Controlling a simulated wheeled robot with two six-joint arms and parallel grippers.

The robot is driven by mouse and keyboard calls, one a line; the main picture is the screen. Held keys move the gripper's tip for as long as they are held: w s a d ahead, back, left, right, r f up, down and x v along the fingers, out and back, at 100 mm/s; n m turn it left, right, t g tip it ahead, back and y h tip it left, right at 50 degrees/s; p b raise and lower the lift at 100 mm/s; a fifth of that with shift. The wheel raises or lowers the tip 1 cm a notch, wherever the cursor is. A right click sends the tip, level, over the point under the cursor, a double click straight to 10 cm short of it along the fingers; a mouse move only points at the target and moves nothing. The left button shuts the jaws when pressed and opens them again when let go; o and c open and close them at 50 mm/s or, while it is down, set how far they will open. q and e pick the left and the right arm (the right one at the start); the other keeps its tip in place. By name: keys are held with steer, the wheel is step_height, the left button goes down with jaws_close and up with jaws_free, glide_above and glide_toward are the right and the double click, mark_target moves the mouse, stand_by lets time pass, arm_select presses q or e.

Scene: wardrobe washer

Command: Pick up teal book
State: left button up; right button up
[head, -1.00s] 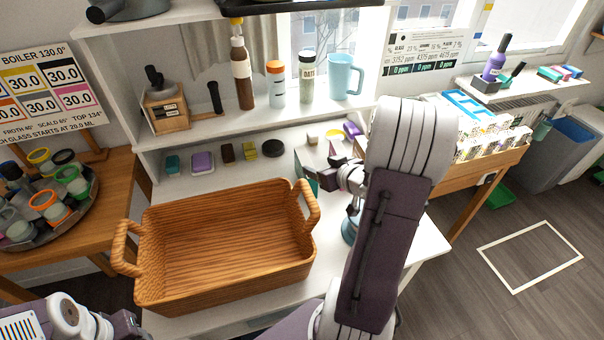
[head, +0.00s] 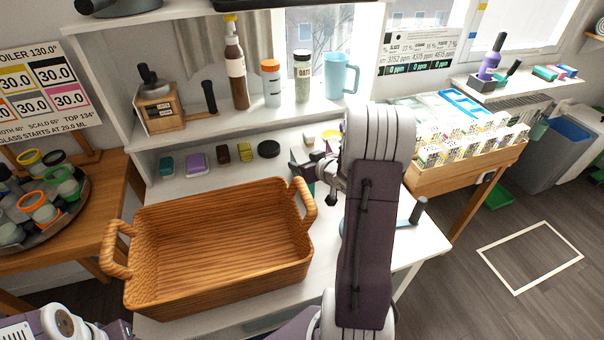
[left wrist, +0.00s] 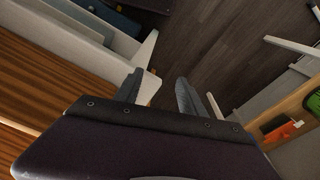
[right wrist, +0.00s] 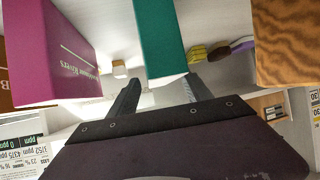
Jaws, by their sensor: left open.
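The teal book (right wrist: 160,40) stands on end in the right wrist view, its near end just ahead of my right gripper. My right gripper (right wrist: 162,80) is open, with a finger toward each side of the book; I cannot tell whether either finger touches it. In the head view my right gripper (head: 318,172) is beside the basket, and my own arm hides most of the books. My left gripper (left wrist: 158,84) is open and empty, over the table edge and floor.
A magenta book (right wrist: 55,50) stands left of the teal one in the right wrist view. A wicker basket (head: 215,285) fills the table's left part. A shelf with bottles and a blue mug (head: 340,75) is behind. A blue-grey handle (head: 418,210) stands at the right.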

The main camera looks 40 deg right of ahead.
jaws_close()
steer(key=shift+f, duration=0.1)
stand_by(1.1)
